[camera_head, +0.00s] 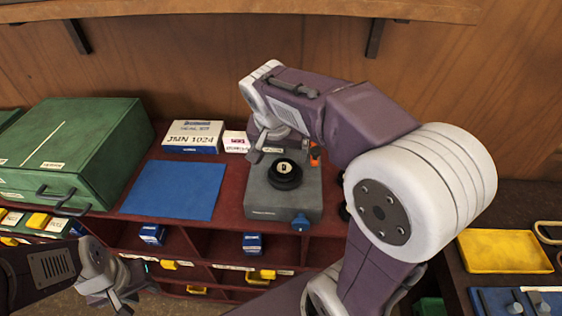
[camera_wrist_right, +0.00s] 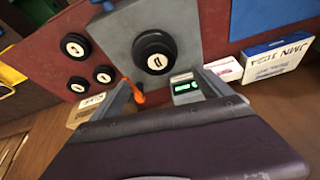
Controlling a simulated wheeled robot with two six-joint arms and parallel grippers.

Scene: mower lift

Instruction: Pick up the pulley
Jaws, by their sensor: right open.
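A black round pulley with a pale label (camera_head: 286,172) sits on top of a grey boxy device (camera_head: 270,207). The pulley also shows in the right wrist view (camera_wrist_right: 155,54). Several similar black round pieces (camera_wrist_right: 75,46) lie on the red surface beside the device; my right arm mostly hides them in the head view. I cannot tell which piece the task means. My right gripper (camera_wrist_right: 165,88) is open and empty, at the device's back edge, its fingers apart from the pulley on the device. My left gripper (camera_head: 122,285) is low at the left, away from the pulleys; its jaws are unclear.
A green case (camera_head: 75,145), a blue mat (camera_head: 175,190) and white boxes (camera_head: 193,135) stand left of the device. A yellow tray (camera_head: 503,251) lies at right.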

